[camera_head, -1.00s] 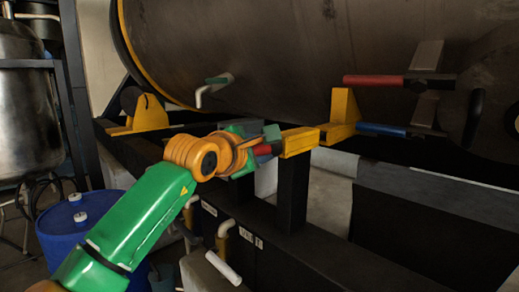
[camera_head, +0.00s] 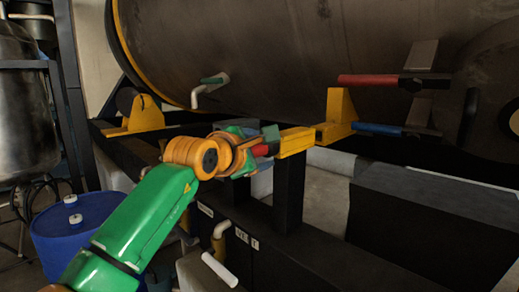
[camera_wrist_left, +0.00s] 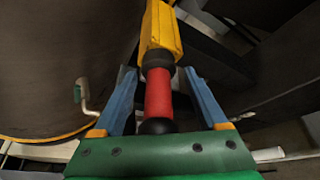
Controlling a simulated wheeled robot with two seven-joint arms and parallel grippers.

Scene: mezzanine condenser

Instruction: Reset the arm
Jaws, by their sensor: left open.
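My left gripper (camera_head: 262,142) reaches in from the left on a green and orange arm, at the end of a yellow bar (camera_head: 297,141). In the left wrist view my left gripper (camera_wrist_left: 160,73) is open, its two blue fingers apart. A red grip (camera_wrist_left: 158,95) with black ends lies between them, with a gap on each side. It hangs from the yellow bar (camera_wrist_left: 161,32). In the head view the red grip (camera_head: 262,150) is partly hidden by the gripper. My right gripper is not in view.
A large dark tank (camera_head: 270,45) fills the back. A red lever (camera_head: 368,80) and a blue lever (camera_head: 378,129) stick out at right. A black post (camera_head: 289,190) stands under the yellow bar.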

